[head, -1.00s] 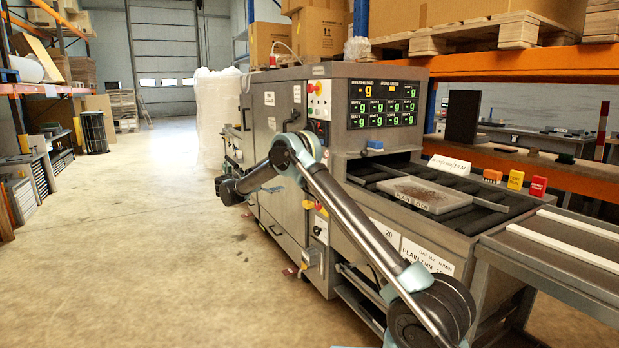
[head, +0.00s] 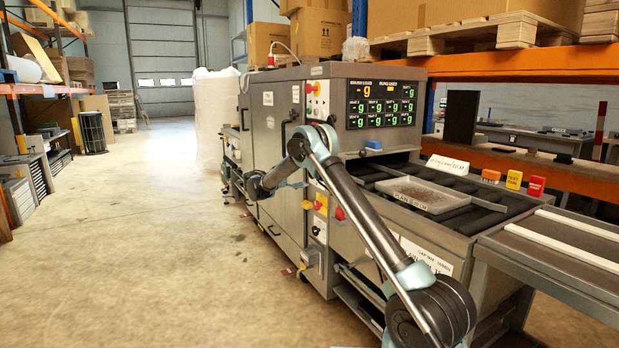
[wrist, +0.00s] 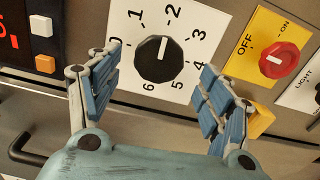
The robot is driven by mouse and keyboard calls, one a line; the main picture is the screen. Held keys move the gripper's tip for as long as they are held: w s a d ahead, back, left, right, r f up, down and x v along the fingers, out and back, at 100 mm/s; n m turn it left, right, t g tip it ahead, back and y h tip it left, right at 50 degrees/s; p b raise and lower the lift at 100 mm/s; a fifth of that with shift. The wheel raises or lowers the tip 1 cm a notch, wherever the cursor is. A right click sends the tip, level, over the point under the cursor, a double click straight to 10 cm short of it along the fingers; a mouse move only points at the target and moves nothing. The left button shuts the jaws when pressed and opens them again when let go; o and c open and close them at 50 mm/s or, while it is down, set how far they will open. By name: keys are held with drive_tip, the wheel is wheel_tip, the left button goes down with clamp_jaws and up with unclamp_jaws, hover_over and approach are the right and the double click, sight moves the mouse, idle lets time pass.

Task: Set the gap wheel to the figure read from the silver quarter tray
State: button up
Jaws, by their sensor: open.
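The gap wheel (wrist: 158,60), a black round knob on a white numbered plate, shows in the wrist view. Its white mark points up and slightly right, toward the 2. My gripper (wrist: 160,88) is open, with its blue-grey fingers on either side of the knob's lower part and nothing between them; contact is not visible. In the head view my gripper (head: 257,186) is at the machine's front side. A shallow silver-grey tray (head: 398,196) with brown residue lies on the machine's dark bed. Its label is too small to read surely. I cannot tell if it is the quarter tray.
A red switch (wrist: 279,59) on a yellow OFF/ON plate sits right of the dial. White and orange buttons (wrist: 42,42) are at left. The display board (head: 385,103) shows "g" fields without clear numbers. The floor (head: 150,230) left of the machine is clear.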

sight(309, 173)
drive_tip(key=shift+x, duration=2)
drive_tip(key=c, duration=1)
